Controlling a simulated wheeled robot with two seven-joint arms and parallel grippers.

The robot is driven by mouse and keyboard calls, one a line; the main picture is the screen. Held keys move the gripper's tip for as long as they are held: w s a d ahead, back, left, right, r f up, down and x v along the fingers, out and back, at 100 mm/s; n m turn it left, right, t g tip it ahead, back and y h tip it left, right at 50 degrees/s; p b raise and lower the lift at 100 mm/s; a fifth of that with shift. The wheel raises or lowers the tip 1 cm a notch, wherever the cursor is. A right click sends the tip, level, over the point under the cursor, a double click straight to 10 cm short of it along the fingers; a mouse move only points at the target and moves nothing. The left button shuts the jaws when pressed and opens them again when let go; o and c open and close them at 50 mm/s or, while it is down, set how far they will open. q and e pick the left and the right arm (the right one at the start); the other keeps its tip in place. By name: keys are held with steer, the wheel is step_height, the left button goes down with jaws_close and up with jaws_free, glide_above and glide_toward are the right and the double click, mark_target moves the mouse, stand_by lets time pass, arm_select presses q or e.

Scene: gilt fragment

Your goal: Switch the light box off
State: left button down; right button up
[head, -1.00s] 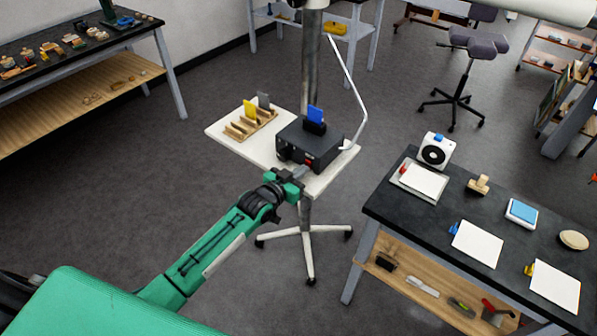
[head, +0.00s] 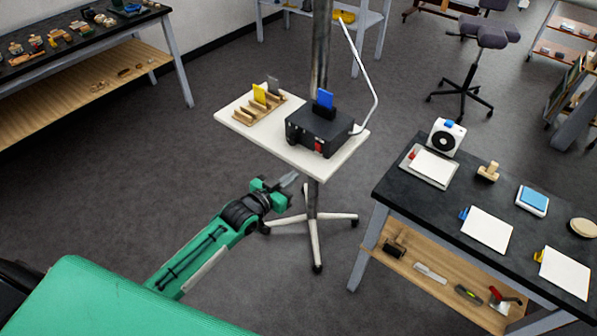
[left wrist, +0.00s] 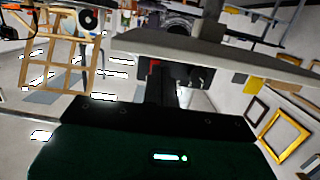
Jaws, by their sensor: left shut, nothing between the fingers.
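The light box (head: 320,130) is a black box on a small white-topped stand (head: 258,142). A blue card (head: 325,98) stands in a holder on its top, and a pale thin arm rises at its right. A red switch (head: 319,147) shows on its front face; I cannot tell which way it is set. My left gripper (head: 289,180) is shut and empty, in front of and below the tabletop's near edge, apart from the box. In the left wrist view the red switch (left wrist: 154,66) shows beyond the fingers, which partly hide the dark box. My right gripper is out of view.
A wooden rack (head: 252,107) with a yellow and a grey card stands left of the box. A metal post (head: 321,50) rises behind it. A dark worktable (head: 440,205) with papers and a small white fan (head: 446,137) stands at the right. Floor at the left is clear.

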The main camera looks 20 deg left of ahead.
arm_select(q)
steer(key=v, duration=0.2)
steer(key=f+v, duration=0.1)
steer(key=v, duration=0.1)
steer(key=shift+s+a+b, duration=0.1)
steer(key=shift+s+b, duration=0.25)
steer(key=shift+b, duration=0.05)
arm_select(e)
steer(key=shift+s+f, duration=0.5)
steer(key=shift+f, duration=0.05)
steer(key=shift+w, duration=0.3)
